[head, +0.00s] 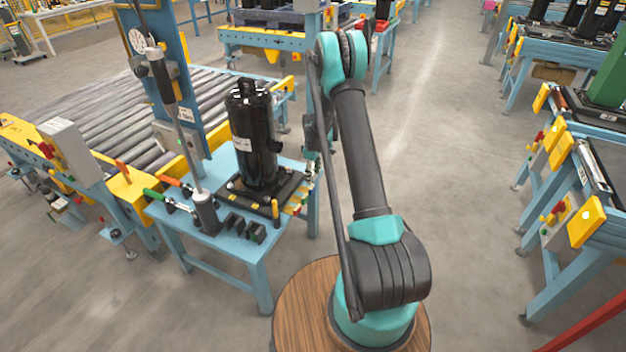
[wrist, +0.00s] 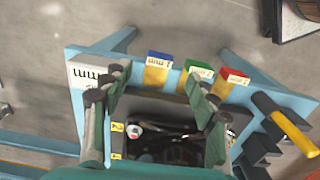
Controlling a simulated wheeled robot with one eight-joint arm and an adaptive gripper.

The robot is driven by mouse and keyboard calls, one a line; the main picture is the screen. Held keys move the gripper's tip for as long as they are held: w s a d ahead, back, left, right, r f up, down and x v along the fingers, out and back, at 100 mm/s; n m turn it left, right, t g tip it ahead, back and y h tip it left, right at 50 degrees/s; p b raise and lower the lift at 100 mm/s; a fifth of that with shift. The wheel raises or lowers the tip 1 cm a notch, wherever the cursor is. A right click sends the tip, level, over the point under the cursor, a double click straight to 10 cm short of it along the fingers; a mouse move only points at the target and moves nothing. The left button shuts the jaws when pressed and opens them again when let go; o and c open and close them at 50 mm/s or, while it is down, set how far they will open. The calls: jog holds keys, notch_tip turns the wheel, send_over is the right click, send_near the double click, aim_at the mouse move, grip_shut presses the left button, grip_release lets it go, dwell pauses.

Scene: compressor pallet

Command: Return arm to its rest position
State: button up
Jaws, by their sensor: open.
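My arm (head: 362,150) rises from a round wooden-topped base and bends over at a teal upper joint. Its far end hangs down beside the right edge of a blue work table, partly hidden behind the arm links. In the wrist view my gripper (wrist: 155,76) is open, with its two fingers apart and nothing seen between them. Below it lie the blue table (wrist: 78,58) and a dark pallet fixture. A black compressor (head: 254,140) stands upright on the table, left of the arm in the head view.
Blue (wrist: 158,60), green (wrist: 199,69) and red (wrist: 235,76) labelled blocks line the table edge. A yellow-tipped handle (wrist: 290,128) sticks up at right. A tall blue post (head: 160,70) and roller conveyor (head: 95,105) stand at left. Floor right of the arm (head: 450,170) is clear.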

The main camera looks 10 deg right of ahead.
jog(key=shift+r, duration=0.15)
dwell(0.3)
jog(key=shift+s+r, duration=0.1)
jog(key=shift+r, duration=0.25)
jog(key=s+r+m+t, duration=0.2)
jog(key=s+r+m, duration=0.3)
jog(key=s+r, duration=1.25)
jog(key=s+r+m+t, duration=0.2)
jog(key=s+m, duration=0.3)
jog(key=s, duration=1.6)
jog(key=shift+s+d+r+m, duration=0.25)
jog(key=shift+r+m, duration=0.15)
jog(key=shift+r, duration=0.2)
